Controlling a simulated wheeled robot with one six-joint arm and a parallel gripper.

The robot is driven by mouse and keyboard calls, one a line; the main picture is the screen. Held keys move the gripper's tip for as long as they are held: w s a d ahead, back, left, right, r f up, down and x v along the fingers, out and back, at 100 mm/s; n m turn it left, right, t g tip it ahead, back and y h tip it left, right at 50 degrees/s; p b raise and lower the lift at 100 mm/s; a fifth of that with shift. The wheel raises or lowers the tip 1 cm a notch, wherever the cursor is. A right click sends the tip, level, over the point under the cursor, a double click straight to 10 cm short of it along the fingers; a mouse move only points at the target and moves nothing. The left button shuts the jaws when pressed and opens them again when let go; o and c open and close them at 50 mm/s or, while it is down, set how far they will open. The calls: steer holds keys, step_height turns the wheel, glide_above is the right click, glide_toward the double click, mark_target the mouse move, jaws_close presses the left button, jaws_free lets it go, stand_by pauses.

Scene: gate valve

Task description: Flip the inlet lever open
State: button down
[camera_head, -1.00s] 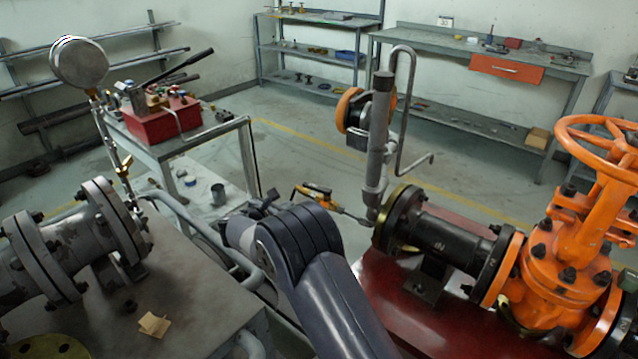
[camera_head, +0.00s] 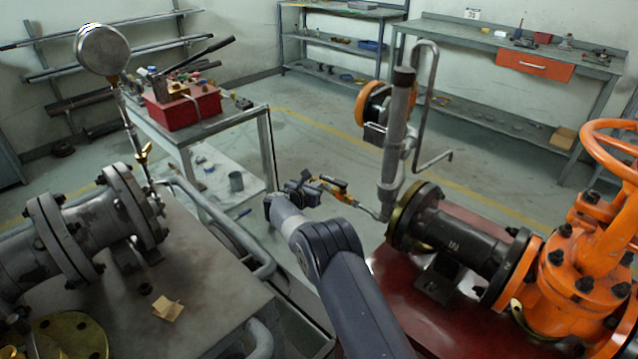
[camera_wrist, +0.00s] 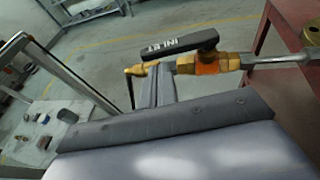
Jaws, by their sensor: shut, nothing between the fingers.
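The inlet lever (camera_wrist: 172,43) is a black handle marked INLET in the wrist view. It sits on a brass valve (camera_wrist: 207,63) and points left, roughly along the thin pipe line. In the head view the small brass valve (camera_head: 334,187) shows left of the grey upright pipe; the lever itself is too small to make out there. My gripper (camera_wrist: 161,75) is shut and empty, its fingertips just below the lever's left part in the wrist view. I cannot tell whether they touch it. My gripper (camera_head: 304,186) also shows in the head view, left of the valve.
A grey upright pipe (camera_head: 395,140) and black flanged pipe (camera_head: 458,238) stand right of the valve, on a red base (camera_head: 400,290). A large orange gate valve (camera_head: 590,250) is at the right. A grey bench (camera_head: 215,310) with a flanged pipe is at the left.

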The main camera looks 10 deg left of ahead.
mark_target(322, 178)
steer(key=shift+w+d, duration=0.25)
steer(key=shift+w, duration=0.2)
steer(key=shift+w+d, duration=0.2)
steer(key=shift+w, duration=0.25)
steer(key=shift+f, duration=0.1)
steer(key=w+b, duration=0.2)
steer(key=b, duration=0.1)
steer(key=shift+s+d+b, duration=0.1)
steer(key=shift+s+b, duration=0.25)
steer(key=shift+s, duration=0.65)
steer(key=w+a+v, duration=0.1)
steer(key=a+v, duration=0.2)
steer(key=v, duration=1)
steer(key=shift+f+b, duration=0.35)
steer(key=shift+b, duration=0.05)
